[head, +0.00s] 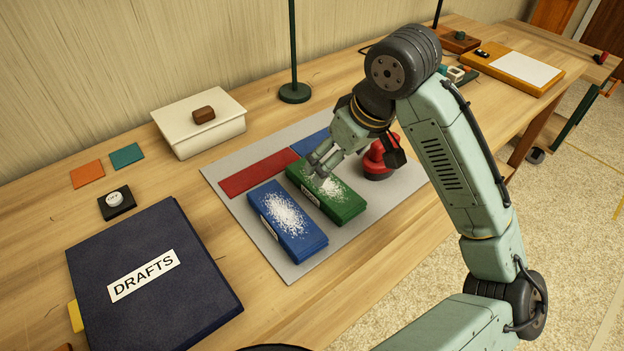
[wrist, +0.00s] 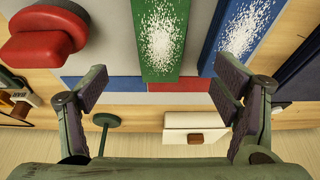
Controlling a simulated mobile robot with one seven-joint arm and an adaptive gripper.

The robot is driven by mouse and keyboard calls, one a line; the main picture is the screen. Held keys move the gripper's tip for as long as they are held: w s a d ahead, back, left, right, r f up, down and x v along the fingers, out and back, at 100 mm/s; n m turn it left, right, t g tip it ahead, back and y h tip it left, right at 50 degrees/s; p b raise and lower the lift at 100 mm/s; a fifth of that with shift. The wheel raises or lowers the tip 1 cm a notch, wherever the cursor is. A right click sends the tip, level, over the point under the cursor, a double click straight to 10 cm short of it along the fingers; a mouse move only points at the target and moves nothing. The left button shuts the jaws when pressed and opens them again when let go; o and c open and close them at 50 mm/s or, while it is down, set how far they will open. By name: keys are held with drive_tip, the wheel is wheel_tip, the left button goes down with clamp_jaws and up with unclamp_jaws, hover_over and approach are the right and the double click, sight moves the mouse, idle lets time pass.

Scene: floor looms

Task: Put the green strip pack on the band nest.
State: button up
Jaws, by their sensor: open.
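The green strip pack (head: 345,205) lies on the grey mat (head: 265,240), with white flecks spread over its top. It also shows in the wrist view (wrist: 151,68), between my fingers and farther from the camera. My gripper (head: 318,165) is open and empty above the pack's far end and hides part of it. In the wrist view my gripper (wrist: 160,86) has its two fingers wide apart. I cannot say for sure which thing is the band nest; a red band (head: 258,174) and a blue band (head: 315,144) run end to end along the mat's far side.
A blue pack (head: 312,246) with white flecks lies beside the green one. A red knobbed object (head: 378,170) stands right of it. A white box (head: 222,132), a green post (head: 294,92) and a dark DRAFTS folder (head: 195,290) surround the mat. The mat's front right is bare.

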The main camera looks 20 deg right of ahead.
sight(325, 184)
drive_tip(key=shift+p+x, duration=0.45)
drive_tip(key=shift+x, duration=3.95)
drive_tip(key=shift+c, duration=0.4)
